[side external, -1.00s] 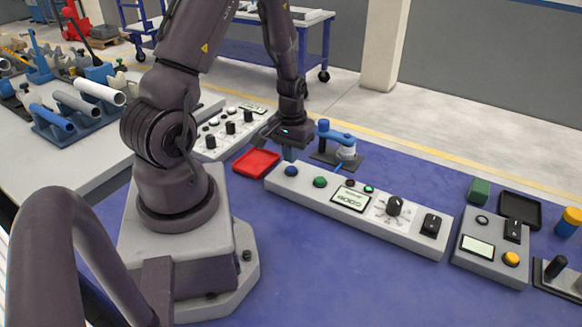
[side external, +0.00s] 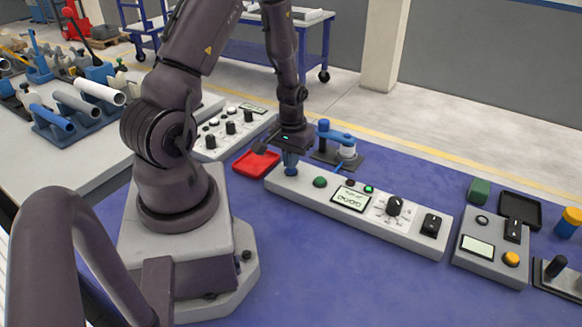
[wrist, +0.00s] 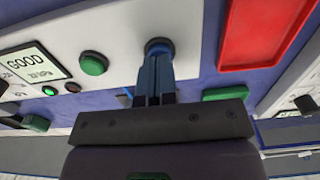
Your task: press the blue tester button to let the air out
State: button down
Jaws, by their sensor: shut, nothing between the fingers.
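The blue button is at the left end of the long grey tester panel (side external: 385,232) in the side view. In the wrist view the blue button (wrist: 159,46) shows just beyond my fingertips. My gripper (side external: 291,172) is shut with nothing between the fingers, pointing down over the button, with its tips at or touching it. The fingers hide most of the button in the side view. A green button (side external: 320,182) sits beside it on the panel. The panel display (wrist: 33,66) reads "GOOD" in the wrist view, and a small green lamp (wrist: 48,91) is lit.
A red tray (side external: 256,162) lies left of the panel. A blue clamp fixture (side external: 337,147) stands behind the panel, close to my gripper. A second knob panel (side external: 232,131) is further back left. Another grey box (side external: 491,245) with a yellow button is at right. The blue table front is clear.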

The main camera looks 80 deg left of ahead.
jog(key=shift+f, duration=0.55)
dwell(0.4)
jog(key=shift+r, duration=3.5)
